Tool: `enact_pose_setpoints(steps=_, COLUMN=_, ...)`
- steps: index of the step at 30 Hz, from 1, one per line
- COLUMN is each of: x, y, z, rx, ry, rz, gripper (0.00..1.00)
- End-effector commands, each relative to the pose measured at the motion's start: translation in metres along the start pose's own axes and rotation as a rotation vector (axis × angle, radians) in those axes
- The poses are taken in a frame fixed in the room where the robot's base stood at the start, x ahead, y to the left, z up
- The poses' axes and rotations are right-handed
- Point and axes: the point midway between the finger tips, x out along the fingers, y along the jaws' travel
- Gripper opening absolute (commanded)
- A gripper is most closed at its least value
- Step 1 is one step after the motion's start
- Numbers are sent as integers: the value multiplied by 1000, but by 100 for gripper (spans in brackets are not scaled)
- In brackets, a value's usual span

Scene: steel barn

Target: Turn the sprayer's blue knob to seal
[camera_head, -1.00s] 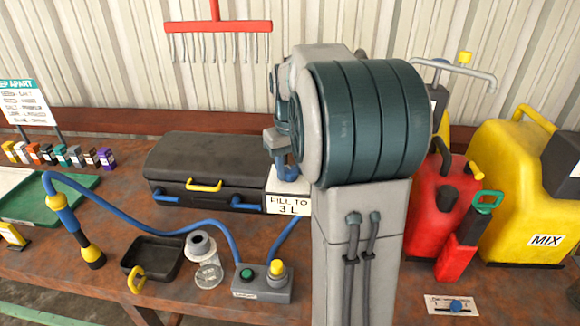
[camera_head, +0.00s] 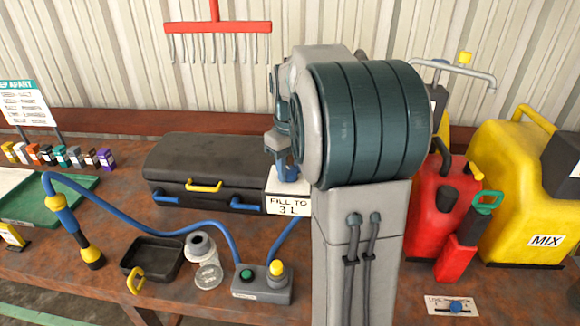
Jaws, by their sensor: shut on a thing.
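The sprayer (camera_head: 284,205) is a pale tank with a "FILL TO 3 L" label, standing in the middle of the bench and largely hidden behind my arm. Its blue knob (camera_head: 291,172) shows on top, just left of my arm. My gripper (camera_head: 282,155) is low over the sprayer, at the knob, and is shut on it. The fingertips are small and partly covered by my wrist, so their exact grip on the knob is hard to see.
A black case (camera_head: 205,165) stands left of the sprayer. A control box (camera_head: 262,290), clear jar (camera_head: 206,262) and black tray (camera_head: 153,262) sit in front. A red can (camera_head: 425,215) and yellow "MIX" container (camera_head: 515,200) stand to the right.

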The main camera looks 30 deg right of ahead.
Motion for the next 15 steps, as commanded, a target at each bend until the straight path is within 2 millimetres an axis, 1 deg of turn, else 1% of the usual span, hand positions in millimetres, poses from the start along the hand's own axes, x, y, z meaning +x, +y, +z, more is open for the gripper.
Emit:
enact_pose_setpoints(steps=1, x=-2, y=0, z=-1, rx=-2, ry=4, rz=3, gripper=41)
enact_pose_setpoints(steps=3, x=-2, y=0, z=-1, rx=-2, ry=3, rz=2, gripper=57)
enact_pose_setpoints(steps=11, x=-1, y=0, z=0, rx=-1, ry=1, rz=1, gripper=57)
enact_pose_setpoints(steps=15, x=-9, y=0, z=-1, rx=0, ry=3, rz=2, gripper=57)
